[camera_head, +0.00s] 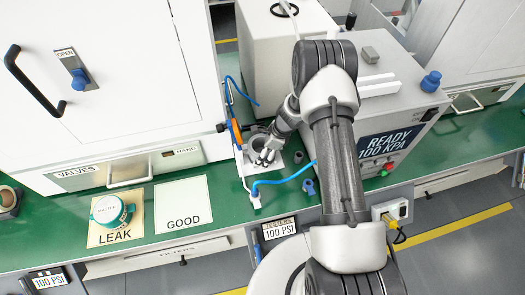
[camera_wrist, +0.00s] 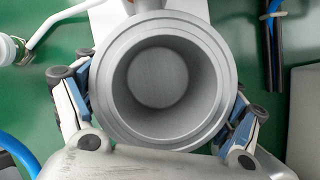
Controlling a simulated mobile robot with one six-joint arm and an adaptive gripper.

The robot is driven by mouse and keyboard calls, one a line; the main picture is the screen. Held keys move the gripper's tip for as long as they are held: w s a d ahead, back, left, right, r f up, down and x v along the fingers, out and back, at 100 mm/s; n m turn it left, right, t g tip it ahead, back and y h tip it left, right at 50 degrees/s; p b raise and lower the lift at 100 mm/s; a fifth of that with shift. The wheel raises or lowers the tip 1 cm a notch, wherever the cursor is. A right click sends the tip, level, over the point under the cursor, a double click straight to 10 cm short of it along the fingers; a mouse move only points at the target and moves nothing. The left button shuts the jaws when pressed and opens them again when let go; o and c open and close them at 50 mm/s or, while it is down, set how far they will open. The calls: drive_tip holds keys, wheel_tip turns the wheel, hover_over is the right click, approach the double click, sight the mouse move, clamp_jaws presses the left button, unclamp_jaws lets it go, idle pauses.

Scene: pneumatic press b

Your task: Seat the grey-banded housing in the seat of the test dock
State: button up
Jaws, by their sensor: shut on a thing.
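My gripper (camera_head: 266,156) is at the test dock in the head view, over its white base plate (camera_head: 244,166). In the wrist view its fingers (camera_wrist: 160,112) are shut on both sides of a grey, open-topped round housing (camera_wrist: 160,142). I look down into its hollow inside and see a pale round floor. A band on its outer wall does not show from above. Part of the white plate (camera_wrist: 108,22) shows behind it. The seat is hidden under the housing and gripper, so I cannot tell whether the housing is fully down in it.
A blue hose (camera_head: 285,179) and an orange-handled part (camera_head: 236,131) flank the dock. Small dark-blue caps (camera_head: 308,186) stand to the right. A grey tester box (camera_head: 385,125) is behind my arm.

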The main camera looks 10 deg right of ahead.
drive_tip(key=shift+f, duration=0.1)
drive_tip(key=o, duration=1.3)
drive_tip(key=v, duration=1.2)
drive_tip(key=shift+w, duration=0.1)
